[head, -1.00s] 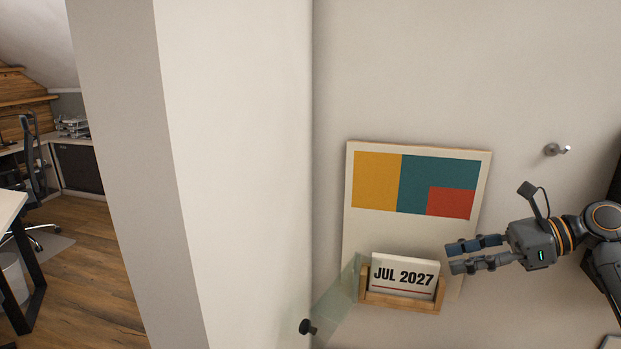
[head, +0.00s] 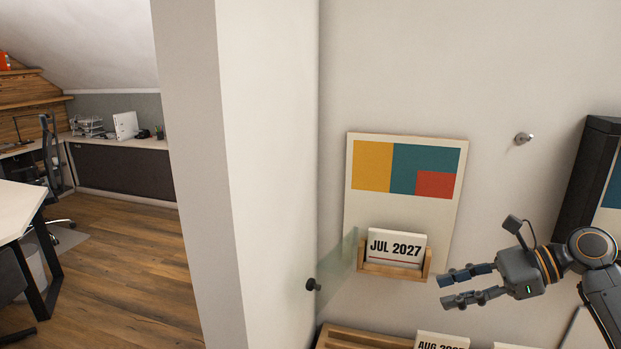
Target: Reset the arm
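My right gripper (head: 468,287) comes in from the right and points left. Its two fingers are apart with nothing between them, just right of and a little below the calendar's wooden holder. The calendar board (head: 431,213), with yellow, teal and red blocks, is on the wall. A white card reading JUL 2027 (head: 396,247) stands in its wooden holder (head: 385,271). My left gripper is out of the picture.
A peg (head: 523,138) sticks out of the wall above my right arm. A dark knob (head: 313,284) and a clear panel (head: 337,266) are left of the holder. A wooden rack (head: 350,338) and an AUG card (head: 441,341) are below. The wall corner (head: 272,170) separates an open office floor (head: 130,250) at left.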

